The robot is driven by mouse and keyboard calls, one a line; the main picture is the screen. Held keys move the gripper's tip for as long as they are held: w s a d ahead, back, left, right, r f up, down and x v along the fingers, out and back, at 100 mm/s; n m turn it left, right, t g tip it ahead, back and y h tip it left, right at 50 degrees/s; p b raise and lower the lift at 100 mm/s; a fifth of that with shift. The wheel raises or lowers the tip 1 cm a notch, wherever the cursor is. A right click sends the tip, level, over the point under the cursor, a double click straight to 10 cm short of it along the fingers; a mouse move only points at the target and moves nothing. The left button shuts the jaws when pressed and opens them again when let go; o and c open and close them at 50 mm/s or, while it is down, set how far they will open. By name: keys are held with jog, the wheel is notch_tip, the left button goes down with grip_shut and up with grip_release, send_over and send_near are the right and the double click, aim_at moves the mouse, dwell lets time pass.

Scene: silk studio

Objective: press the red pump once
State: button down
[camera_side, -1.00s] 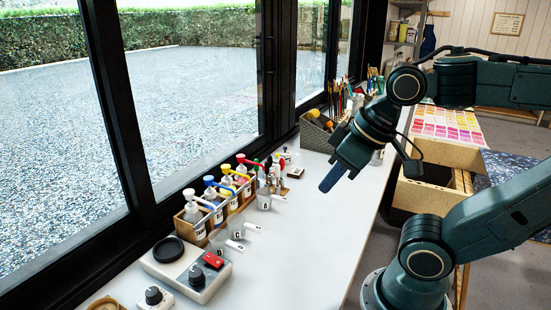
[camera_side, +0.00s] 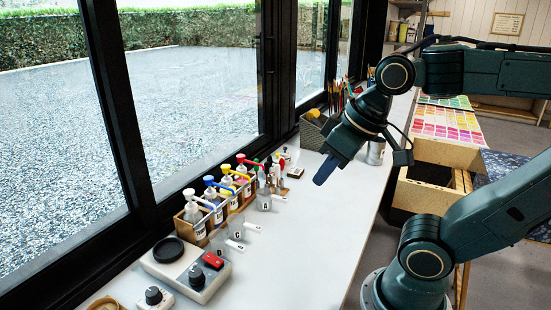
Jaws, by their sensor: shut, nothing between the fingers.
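The red pump (camera_side: 246,160) is a bottle top in a row of coloured pumps in a wooden rack at the middle of the side view. My gripper (camera_side: 325,172) is shut and empty. It points down and to the left over the white table, to the right of the pumps and apart from them.
White (camera_side: 189,192), blue (camera_side: 209,181) and yellow (camera_side: 227,169) pumps stand beside the red one. A grey device with a red switch (camera_side: 213,261) sits in front. A basket of brushes (camera_side: 315,132) stands behind. The table's right half (camera_side: 310,235) is clear.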

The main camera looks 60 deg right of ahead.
jog(key=w+d+r+m+g, duration=0.1)
jog(key=w+d+r+m, duration=0.25)
jog(key=w, duration=0.55)
jog(key=m+g, duration=0.4)
jog(key=m, duration=0.9)
send_over(241, 156)
jog(key=f, duration=1)
jog(key=shift+s+a, duration=0.1)
jog(key=shift+a, duration=0.15)
jog(key=shift+w+d+f+m, duration=0.2)
jog(key=shift+d+f+m, duration=0.15)
jog(key=shift+d+f, duration=0.1)
jog(key=shift+a, duration=0.1)
jog(key=shift+f, duration=2.35)
jog(key=shift+r, duration=1.1)
